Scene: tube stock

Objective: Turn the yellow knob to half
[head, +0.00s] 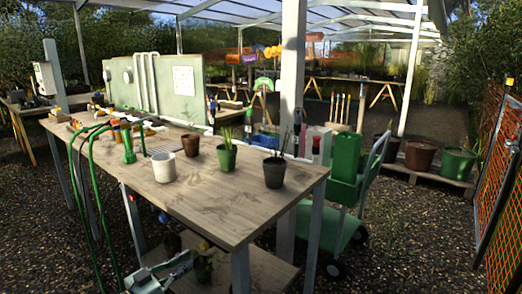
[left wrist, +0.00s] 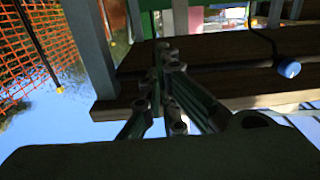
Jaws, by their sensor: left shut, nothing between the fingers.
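A small yellow knob (head: 204,245) shows in the head view below the front edge of the wooden table, above a dark green potted plant. Its pointer setting is too small to read. My left gripper (head: 190,260) is low in the head view, just left of and below the yellow knob, apart from it as far as I can tell. Its fingers are shut and empty in the left wrist view (left wrist: 168,52). I cannot make out the yellow knob for sure in the left wrist view. My right gripper is not in view.
A blue knob (head: 163,217) and a red knob (head: 132,197) are further left under the table (head: 215,205). The blue knob also shows in the left wrist view (left wrist: 288,69). A lower shelf (head: 258,268) and table legs stand close by. A green cart (head: 345,215) is at the right.

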